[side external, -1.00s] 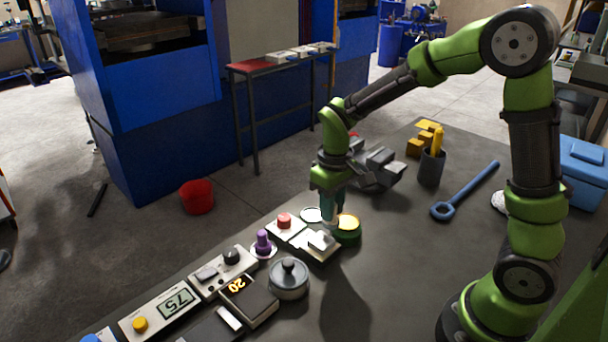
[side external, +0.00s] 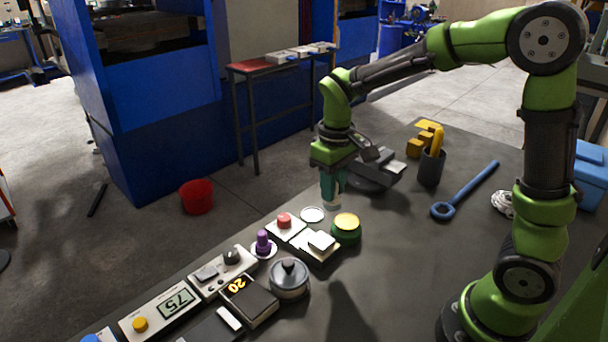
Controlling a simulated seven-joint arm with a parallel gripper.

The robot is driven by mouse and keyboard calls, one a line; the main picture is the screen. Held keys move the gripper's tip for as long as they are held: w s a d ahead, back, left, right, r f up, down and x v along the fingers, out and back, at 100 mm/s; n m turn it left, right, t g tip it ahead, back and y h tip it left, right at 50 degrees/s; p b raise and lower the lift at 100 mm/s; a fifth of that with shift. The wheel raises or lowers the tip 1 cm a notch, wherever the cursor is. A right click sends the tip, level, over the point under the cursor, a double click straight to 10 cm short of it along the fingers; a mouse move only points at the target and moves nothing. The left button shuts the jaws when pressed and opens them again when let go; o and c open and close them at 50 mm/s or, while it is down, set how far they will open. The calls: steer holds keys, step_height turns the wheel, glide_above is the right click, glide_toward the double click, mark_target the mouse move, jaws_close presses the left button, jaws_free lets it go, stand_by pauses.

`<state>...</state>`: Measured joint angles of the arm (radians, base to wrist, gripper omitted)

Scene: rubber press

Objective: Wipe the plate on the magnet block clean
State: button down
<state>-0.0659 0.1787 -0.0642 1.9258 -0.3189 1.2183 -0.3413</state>
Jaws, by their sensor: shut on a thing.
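My gripper (side external: 332,190), with teal fingers, points down above the far edge of the bench. It is shut on a small pale thing (side external: 332,204), mostly hidden by the fingers; I cannot tell exactly what it is. A pale flat block with a small white raised piece (side external: 321,241) lies just below and nearer; it may be the magnet block with the plate, but I cannot be sure. A round pale dish (side external: 312,214) lies left of the gripper's tip. A green round pot with a yellow top (side external: 346,227) stands right of the pale block. Any dirt is too small to see.
A red-button box (side external: 285,222), a purple-knobbed stand (side external: 263,243), a grey lidded pot (side external: 289,278) and display boxes (side external: 165,309) line the left bench edge. A dark cup (side external: 431,167) and a blue ring-ended tool (side external: 464,193) lie right. The central bench is clear.

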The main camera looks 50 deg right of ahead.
mark_target(328, 209)
steer(key=shift+f, duration=0.15)
steer(key=shift+s+f, duration=0.1)
steer(key=shift+f, duration=3.55)
steer(key=shift+a+f, duration=0.2)
steer(key=shift+a, duration=1.85)
steer(key=d, duration=0.4)
steer(key=shift+d, duration=0.1)
steer(key=shift+r, duration=4.05)
